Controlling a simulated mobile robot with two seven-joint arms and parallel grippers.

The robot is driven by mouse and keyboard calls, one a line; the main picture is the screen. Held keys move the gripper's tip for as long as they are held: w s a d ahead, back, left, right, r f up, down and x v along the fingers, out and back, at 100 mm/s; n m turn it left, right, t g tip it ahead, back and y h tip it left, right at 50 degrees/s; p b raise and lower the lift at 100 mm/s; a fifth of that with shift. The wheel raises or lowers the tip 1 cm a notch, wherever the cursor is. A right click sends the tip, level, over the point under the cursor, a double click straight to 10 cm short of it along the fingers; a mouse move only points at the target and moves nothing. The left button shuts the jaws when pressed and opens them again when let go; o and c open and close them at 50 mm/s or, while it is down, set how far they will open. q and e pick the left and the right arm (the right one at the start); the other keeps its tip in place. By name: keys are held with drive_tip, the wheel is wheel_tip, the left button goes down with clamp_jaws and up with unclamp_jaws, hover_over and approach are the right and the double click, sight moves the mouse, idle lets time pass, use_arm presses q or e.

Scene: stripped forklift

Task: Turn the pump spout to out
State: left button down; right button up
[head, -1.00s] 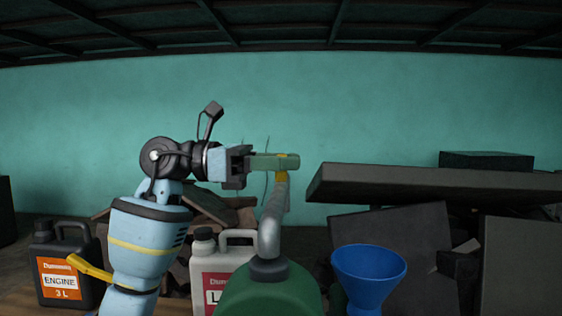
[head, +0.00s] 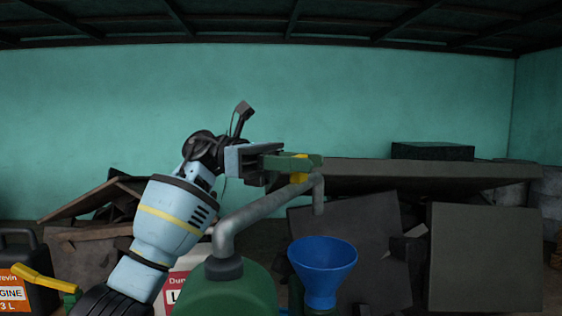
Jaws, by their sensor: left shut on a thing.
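The grey pump spout (head: 262,207) rises from a dark collar on a green container (head: 225,295). It slants up to the right, and its end bends down over the blue funnel (head: 322,265), with a gap between them. A green handle (head: 308,161) with a yellow clamp (head: 300,172) sits on the spout near its bend. My left gripper (head: 272,162) is shut on the green handle's left end. The fingertips are partly hidden. My right gripper is out of view.
A black engine oil can (head: 25,260) and a yellow lever (head: 35,278) are at lower left. A white-and-red can (head: 182,280) is partly hidden behind my arm. Dark slabs (head: 485,258) lean behind the funnel. The air above the spout is clear.

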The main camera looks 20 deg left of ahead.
use_arm(q)
drive_tip(key=shift+s+d+m+g, duration=0.1)
drive_tip(key=shift+d+m+g, duration=0.3)
drive_tip(key=shift+d+g, duration=0.2)
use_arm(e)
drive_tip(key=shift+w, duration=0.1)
use_arm(q)
drive_tip(key=c, duration=1)
unclamp_jaws()
drive_tip(key=shift+d, duration=0.1)
drive_tip(key=a, duration=0.2)
drive_tip(key=w+a+b, duration=0.1)
drive_tip(key=a, duration=0.4)
drive_tip(key=shift+w+a+b, duration=0.25)
drive_tip(key=shift+a+b, duration=0.15)
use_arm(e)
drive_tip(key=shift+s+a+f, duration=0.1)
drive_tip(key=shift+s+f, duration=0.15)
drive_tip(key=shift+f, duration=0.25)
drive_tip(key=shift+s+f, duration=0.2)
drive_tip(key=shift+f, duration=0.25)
